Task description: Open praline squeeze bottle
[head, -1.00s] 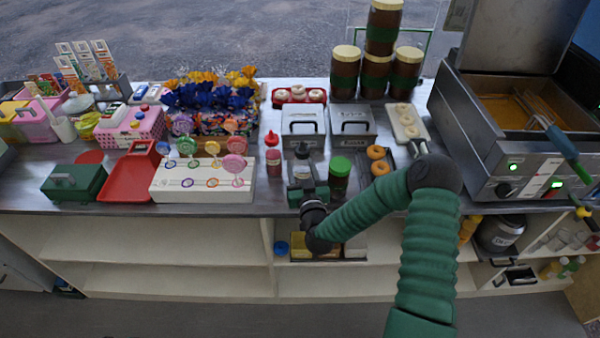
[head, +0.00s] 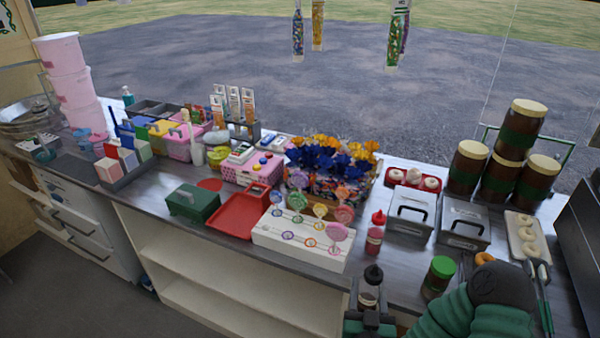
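A squeeze bottle with a dark cap (head: 372,276) stands on the counter near its front edge, at the bottom of the head view; it looks like the praline bottle, though I cannot read a label. Its cap is on. My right gripper (head: 369,312) is at the bottle's lower part, with its fingers close to either side. I cannot tell whether the fingers touch it. The gripper hides the bottle's base. My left gripper is not in view.
The white lollipop stand (head: 275,243) is to the left. Metal bins (head: 410,212) and stacked brown jars (head: 515,145) are behind.

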